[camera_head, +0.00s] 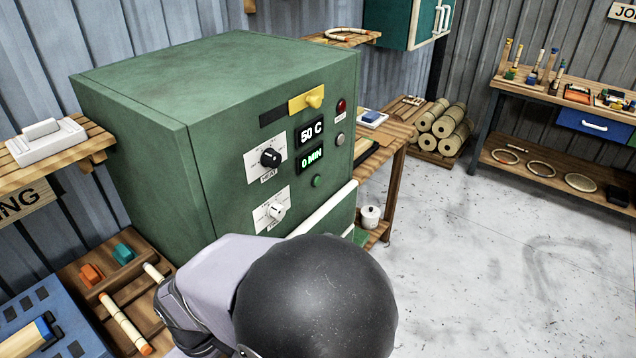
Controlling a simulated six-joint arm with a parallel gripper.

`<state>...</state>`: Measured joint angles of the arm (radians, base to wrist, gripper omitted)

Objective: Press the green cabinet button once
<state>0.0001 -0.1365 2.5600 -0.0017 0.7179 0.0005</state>
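The green cabinet (150,120) stands at the middle left, its control face turned to the right. The small green button (316,181) sits on that face, just below the lower display (311,158), which reads "0 MIN". The upper display (309,132) reads "50 C". A black HEAT knob (270,157) and a white knob (276,211) are to the left of the button. My arm fills the bottom middle, below the button in the picture. My gripper is not visible, so its distance from the button cannot be told.
A red lamp (341,105), a grey button (340,140) and a yellow latch (306,101) are on the same face. A long white handle (328,209) runs below them. A wooden bench (392,136) stands right behind the cabinet. Grey floor (490,245) is clear at right.

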